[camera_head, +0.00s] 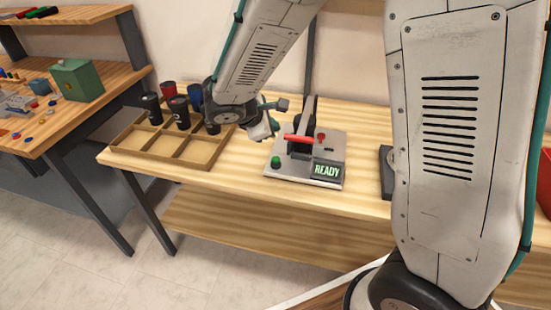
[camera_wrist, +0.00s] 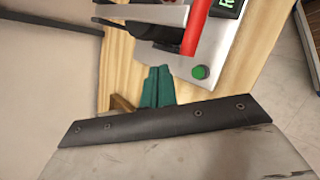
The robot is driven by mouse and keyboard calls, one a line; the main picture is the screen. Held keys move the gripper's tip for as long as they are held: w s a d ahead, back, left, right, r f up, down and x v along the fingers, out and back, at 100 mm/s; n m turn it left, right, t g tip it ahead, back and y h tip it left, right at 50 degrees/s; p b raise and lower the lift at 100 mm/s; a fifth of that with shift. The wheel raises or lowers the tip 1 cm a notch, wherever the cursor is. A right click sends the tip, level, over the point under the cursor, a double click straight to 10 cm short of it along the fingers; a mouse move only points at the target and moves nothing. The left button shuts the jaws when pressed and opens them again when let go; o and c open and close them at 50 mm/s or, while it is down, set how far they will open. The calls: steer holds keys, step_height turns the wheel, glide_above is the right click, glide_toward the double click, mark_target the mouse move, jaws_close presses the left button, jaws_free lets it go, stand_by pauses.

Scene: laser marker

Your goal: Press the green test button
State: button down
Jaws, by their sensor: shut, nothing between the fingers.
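The green test button (camera_head: 276,161) is a small round dome at the front left corner of the grey laser marker (camera_head: 297,179). It also shows in the wrist view (camera_wrist: 200,72), unobstructed. My gripper (camera_wrist: 158,70) has teal fingers that are closed together and empty. In the wrist view the fingers lie to the left of the green button, apart from it in the picture. In the head view my gripper (camera_head: 273,127) is behind the button, near the marker's left side. Its height above the bench is hard to tell.
A red lever handle (camera_head: 299,138) juts left over the marker. A red button (camera_head: 321,136) sits at its back, and the display (camera_head: 327,171) reads READY. A wooden divided tray (camera_head: 197,164) with dark cups (camera_head: 179,110) stands left. The bench in front is bare.

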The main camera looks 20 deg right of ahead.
mark_target(273, 160)
steer(key=shift+f, duration=0.1)
steer(key=shift+f, duration=4.3)
steer(key=shift+f, duration=0.4)
steer(key=shift+f, duration=0.5)
steer(key=shift+r, duration=0.95)
steer(key=shift+r, duration=2.5)
